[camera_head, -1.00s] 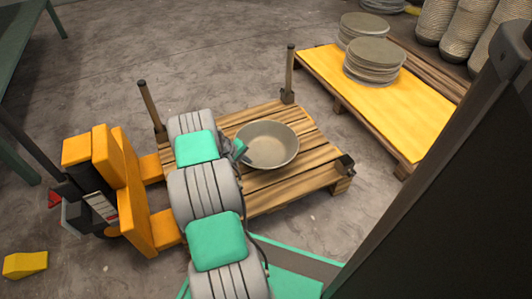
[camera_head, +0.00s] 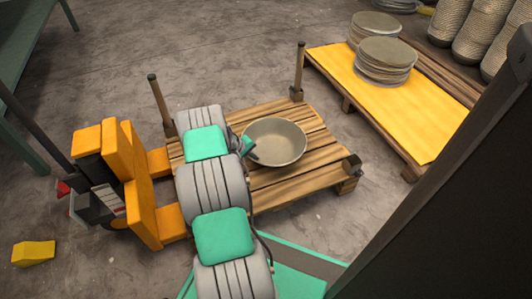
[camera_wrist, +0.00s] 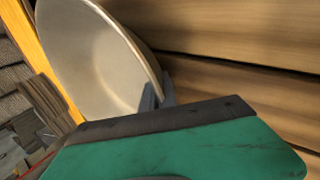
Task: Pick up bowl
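A pale grey-beige bowl (camera_head: 276,141) sits upright on a wooden pallet (camera_head: 290,184) in the head view. My gripper (camera_head: 248,149) is at the bowl's left rim, partly hidden behind my arm. In the wrist view the bowl (camera_wrist: 100,58) fills the upper left, and my grey fingertips (camera_wrist: 159,94) are at its rim, one on the inner side and one on the outer side. The gap between them is too small to tell whether they grip the rim. The bowl shows no clear lift off the pallet.
Posts (camera_head: 298,72) stand at the pallet's corners. An orange pallet jack (camera_head: 133,181) is at its left. Another pallet with a yellow top (camera_head: 420,108) and stacked plates (camera_head: 385,62) is at upper right. A dark panel (camera_head: 450,200) blocks the lower right.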

